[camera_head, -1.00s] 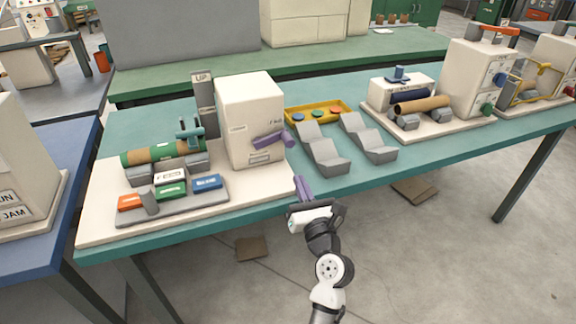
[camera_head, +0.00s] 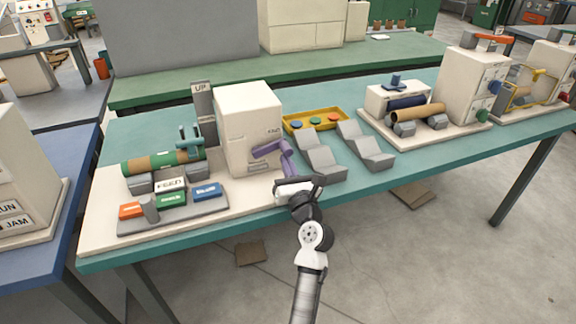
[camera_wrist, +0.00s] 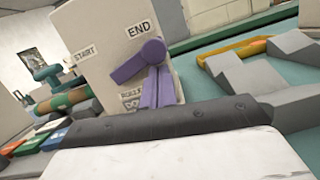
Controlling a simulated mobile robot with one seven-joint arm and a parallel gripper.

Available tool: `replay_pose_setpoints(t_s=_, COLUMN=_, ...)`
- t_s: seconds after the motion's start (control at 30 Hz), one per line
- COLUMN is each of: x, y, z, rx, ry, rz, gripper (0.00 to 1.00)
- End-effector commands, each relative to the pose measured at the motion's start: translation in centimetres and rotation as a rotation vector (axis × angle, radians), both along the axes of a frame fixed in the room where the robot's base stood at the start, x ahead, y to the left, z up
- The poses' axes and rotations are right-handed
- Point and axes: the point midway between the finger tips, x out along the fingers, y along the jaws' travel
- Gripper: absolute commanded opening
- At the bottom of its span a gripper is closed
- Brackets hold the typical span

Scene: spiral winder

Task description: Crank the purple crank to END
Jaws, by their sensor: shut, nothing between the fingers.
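The purple crank (camera_head: 266,149) is on the front face of the white box-shaped winder (camera_head: 247,115). In the wrist view the crank (camera_wrist: 127,69) slants from lower left up to a round end just below the END label (camera_wrist: 139,29); the START label (camera_wrist: 84,54) is farther left. My gripper (camera_head: 288,152) has two purple fingers, shut together and empty. They point up at the crank's right end, close to it; I cannot tell whether they touch. In the wrist view my gripper (camera_wrist: 158,76) overlaps the lower side of the round end and partly covers the ROLLS label.
A green-banded roll (camera_head: 150,163) and a grey block with coloured labels (camera_head: 195,208) are left of the winder. Grey stepped cradles (camera_head: 318,163) and a yellow tray (camera_head: 342,119) stand to the right. The teal table's front edge (camera_head: 200,240) is below.

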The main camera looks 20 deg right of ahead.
Motion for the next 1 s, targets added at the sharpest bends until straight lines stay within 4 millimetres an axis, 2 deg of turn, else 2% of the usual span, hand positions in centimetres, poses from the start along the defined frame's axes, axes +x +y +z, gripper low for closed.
replay_pose_setpoints(t_s=0.33, x=0.0, y=-0.2, z=1.7, rx=0.001, ry=0.000, rz=0.000, gripper=0.00)
replay_pose_setpoints(t_s=1.0, x=0.1, y=-0.1, z=1.3, rx=0.001, ry=-0.001, rz=0.000, gripper=0.00)
